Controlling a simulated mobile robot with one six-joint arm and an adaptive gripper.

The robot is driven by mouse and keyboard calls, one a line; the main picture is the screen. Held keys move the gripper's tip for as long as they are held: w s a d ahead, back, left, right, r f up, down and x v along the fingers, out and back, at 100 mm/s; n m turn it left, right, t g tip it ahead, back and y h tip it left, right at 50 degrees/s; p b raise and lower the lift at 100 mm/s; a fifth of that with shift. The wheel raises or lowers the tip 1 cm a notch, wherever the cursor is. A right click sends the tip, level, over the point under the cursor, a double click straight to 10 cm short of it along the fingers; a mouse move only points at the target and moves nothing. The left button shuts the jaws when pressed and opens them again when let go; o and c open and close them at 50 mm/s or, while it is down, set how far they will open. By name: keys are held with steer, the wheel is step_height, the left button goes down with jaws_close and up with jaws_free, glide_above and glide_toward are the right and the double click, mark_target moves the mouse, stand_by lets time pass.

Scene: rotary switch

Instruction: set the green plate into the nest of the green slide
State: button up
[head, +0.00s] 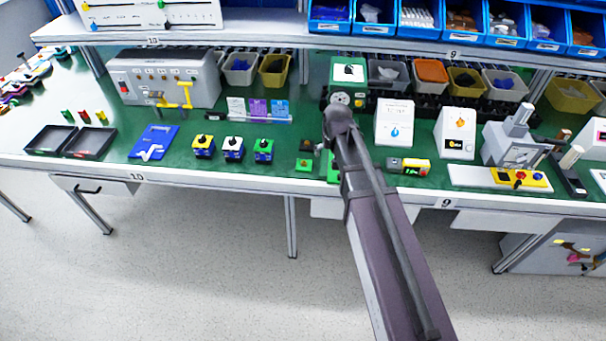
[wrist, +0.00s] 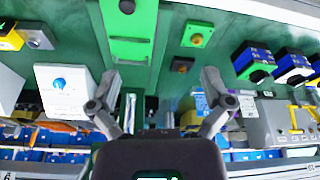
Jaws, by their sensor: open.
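A small square green plate with an orange knob (wrist: 197,36) lies flat on the bench in the wrist view. It also shows in the head view (head: 304,165). The long green slide (wrist: 131,52) lies beside it, with slots across its face and a dark knob at its top end. In the head view the slide (head: 333,167) is partly hidden by my arm. My gripper (wrist: 160,75) is open and empty, its fingers spread below the slide and plate in the wrist view. In the head view my gripper (head: 337,118) is above the bench, fingers hard to make out.
A small dark block with an orange knob (wrist: 182,64) lies near the plate. Several coloured switch blocks (head: 233,148) stand to the left. A green-cased machine (head: 347,74) and a white box with a blue knob (head: 394,124) stand behind. The bench's front edge (head: 250,184) is close.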

steer(key=t+b, duration=0.1)
steer(key=b, duration=0.1)
glide_toward(305, 162)
step_height(305, 162, up, 3)
steer(key=s+d, duration=0.1)
steer(key=shift+w+a+r+n+y, duration=0.1)
steer(key=shift+a+r+n+y, duration=0.2)
steer(key=shift+a+n, duration=0.1)
steer(key=shift+d+f, duration=0.1)
steer(key=shift+f, duration=0.1)
steer(key=b+x, duration=0.8)
steer(key=shift+w+f, duration=0.15)
steer(key=b+x, duration=0.3)
steer(key=shift+d+f, duration=0.1)
steer(key=shift+f, duration=0.15)
steer(key=shift+b+x, duration=0.85)
steer(key=shift+b, duration=0.2)
